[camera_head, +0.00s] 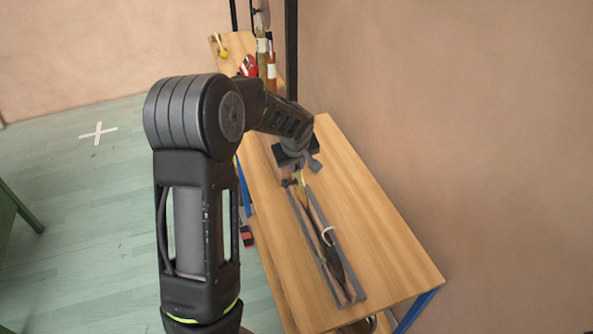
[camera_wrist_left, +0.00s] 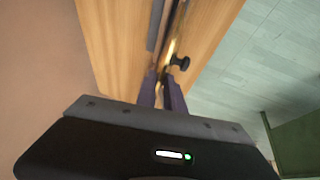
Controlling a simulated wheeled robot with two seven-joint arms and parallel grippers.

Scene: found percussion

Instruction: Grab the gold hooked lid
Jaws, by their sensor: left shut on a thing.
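The gold lid (camera_head: 303,194) shows as a thin, nearly edge-on strip at the far end of a long grey rack (camera_head: 352,283) on the wooden table. A dark knob sits beside it. My left gripper (camera_head: 301,171) is right at this end of the rack, shut on the gold lid. In the left wrist view the fingers (camera_wrist_left: 160,80) meet the lower end of the gold strip (camera_wrist_left: 172,47), with the dark knob (camera_wrist_left: 181,63) just to the right. The fingers hide part of the lid, and its hook cannot be made out. My right gripper is not in view.
Bottles (camera_head: 271,68) and a dark post (camera_head: 291,45) stand beyond my arm.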

